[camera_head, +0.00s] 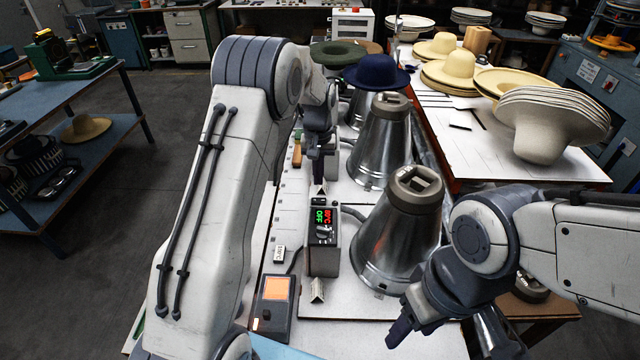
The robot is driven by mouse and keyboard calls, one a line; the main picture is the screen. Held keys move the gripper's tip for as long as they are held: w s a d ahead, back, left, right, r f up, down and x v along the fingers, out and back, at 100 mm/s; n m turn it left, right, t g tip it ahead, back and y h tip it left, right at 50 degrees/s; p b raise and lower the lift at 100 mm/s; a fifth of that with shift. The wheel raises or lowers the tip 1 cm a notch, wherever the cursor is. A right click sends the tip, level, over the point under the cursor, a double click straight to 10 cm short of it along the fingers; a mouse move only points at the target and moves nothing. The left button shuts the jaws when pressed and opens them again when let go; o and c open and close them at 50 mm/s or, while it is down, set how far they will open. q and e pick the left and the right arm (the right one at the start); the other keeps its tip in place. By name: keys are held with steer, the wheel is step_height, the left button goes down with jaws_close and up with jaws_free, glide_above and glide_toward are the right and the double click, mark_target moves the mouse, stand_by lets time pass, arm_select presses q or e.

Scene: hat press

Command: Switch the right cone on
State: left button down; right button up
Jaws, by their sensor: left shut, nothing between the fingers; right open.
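The nearest clear metal cone (398,240) has a grey cap with a slot and stands on the white bench. A second cone (379,145) stands behind it. A control box (322,250) with a knob stands left of the near cone; its display has red characters and green ones that appear to read OFF. My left gripper (319,182) is shut and empty, pointing down above and behind this box, apart from it as far as I can tell. My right gripper (413,322) is open and empty, in front of the near cone's base. The lower right bench is partly hidden by my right arm.
A low box with an orange panel (276,289) sits at the bench's front left. Stacked straw hats (548,120) cover part of the right table. A blue table (60,105) stands left.

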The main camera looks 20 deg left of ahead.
arm_select(q)
step_height(320, 180, up, 8)
steer(key=b, duration=0.1)
arm_select(e)
steer(key=shift+f, duration=1.25)
